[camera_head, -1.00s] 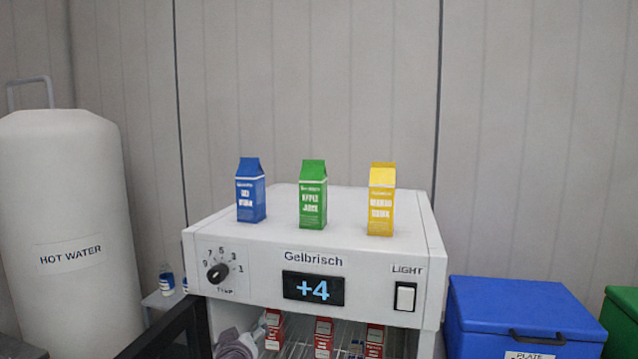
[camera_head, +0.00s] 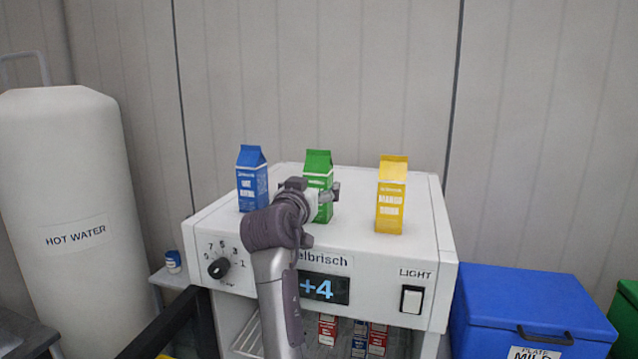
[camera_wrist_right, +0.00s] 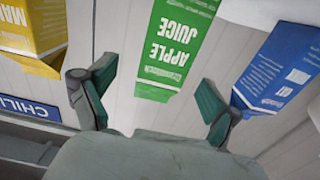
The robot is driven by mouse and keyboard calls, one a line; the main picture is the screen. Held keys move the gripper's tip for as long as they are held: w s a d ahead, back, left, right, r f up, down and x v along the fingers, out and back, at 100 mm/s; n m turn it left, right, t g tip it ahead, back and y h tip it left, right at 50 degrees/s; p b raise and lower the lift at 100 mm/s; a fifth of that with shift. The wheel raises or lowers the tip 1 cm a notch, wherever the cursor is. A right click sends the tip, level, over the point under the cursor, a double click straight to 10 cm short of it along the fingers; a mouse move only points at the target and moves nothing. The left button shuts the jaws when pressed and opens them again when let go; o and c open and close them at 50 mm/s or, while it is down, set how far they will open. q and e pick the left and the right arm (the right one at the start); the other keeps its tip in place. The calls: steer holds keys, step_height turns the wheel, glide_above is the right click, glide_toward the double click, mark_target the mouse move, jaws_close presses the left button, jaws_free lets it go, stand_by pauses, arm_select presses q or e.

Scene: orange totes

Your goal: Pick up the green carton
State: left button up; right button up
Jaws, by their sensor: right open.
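The green carton (camera_head: 319,163) stands upright on top of the white fridge (camera_head: 357,184), between a blue carton and a yellow carton. Its lower part is partly hidden by my right gripper (camera_head: 322,194) in the head view. In the right wrist view the green carton (camera_wrist_right: 175,45) appears upside down with the words APPLE JUICE, ahead of and between the open fingers. My right gripper (camera_wrist_right: 152,100) is open and empty, just in front of the carton. I cannot tell whether any finger touches it. My left gripper is not in view.
The blue carton (camera_head: 252,180) stands close on the left and the yellow carton (camera_head: 391,196) on the right, with a gap. A hot water tank (camera_head: 75,190) is at the left. A blue box (camera_head: 530,300) is at the right. The wall is close behind the fridge.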

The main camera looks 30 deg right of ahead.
steer(key=x, duration=0.2)
steer(key=shift+w+d+p, duration=0.2)
steer(key=shift+d+p, duration=0.15)
steer(key=shift+p, duration=0.05)
steer(key=p+x, duration=0.3)
steer(key=x, duration=0.1)
steer(key=shift+w+a, duration=0.2)
steer(key=shift+w+d+f+p, duration=0.2)
steer(key=shift+w+d+p, duration=0.15)
steer(key=shift+d+p, duration=0.15)
steer(key=shift+w+d+f, duration=0.1)
steer(key=c, duration=1.4)
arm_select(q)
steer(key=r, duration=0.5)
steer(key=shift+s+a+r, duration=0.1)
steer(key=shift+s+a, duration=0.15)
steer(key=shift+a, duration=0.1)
arm_select(e)
steer(key=shift+c, duration=1)
